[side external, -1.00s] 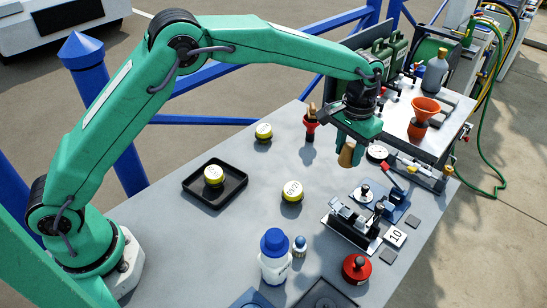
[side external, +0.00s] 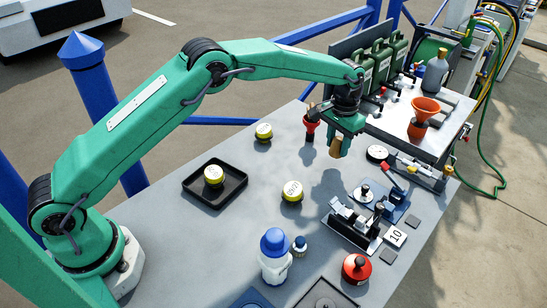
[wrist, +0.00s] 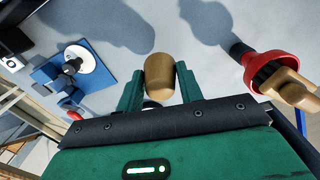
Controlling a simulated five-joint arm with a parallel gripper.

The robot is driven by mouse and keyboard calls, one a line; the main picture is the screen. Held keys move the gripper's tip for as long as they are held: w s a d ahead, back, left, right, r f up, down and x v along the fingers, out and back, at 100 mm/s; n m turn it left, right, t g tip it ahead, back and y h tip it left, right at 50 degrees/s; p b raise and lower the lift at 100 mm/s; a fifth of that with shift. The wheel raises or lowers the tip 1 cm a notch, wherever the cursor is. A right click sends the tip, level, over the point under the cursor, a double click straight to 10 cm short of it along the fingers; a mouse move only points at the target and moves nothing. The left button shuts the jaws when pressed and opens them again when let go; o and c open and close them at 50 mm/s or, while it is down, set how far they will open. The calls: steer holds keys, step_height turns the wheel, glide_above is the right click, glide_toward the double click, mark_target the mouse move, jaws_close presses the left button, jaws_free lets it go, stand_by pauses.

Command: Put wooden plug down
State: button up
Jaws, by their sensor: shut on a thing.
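The wooden plug (side external: 337,147) is a tan, rounded piece held below my gripper (side external: 339,138), above the grey table. In the wrist view the plug (wrist: 161,76) sits between the two green fingers of my gripper (wrist: 161,85), which are shut on it. The plug looks clear of the table, with shadows on the surface beyond it. Part of its far end is hidden by my gripper body in the wrist view.
A red cup with a wooden-handled tool (side external: 311,124) stands just left of my gripper. A round gauge (side external: 377,153) and a blue-based device (side external: 392,205) lie to the right. A yellow-topped tin (side external: 292,191) and black tray (side external: 240,183) are left. The table between is clear.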

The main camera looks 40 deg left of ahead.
mark_target(336, 153)
steer(key=shift+f, duration=1.9)
steer(key=shift+f, duration=0.15)
steer(key=o, duration=1)
step_height(336, 153, up, 12)
steer(key=shift+f, duration=0.25)
steer(key=shift+r, duration=0.4)
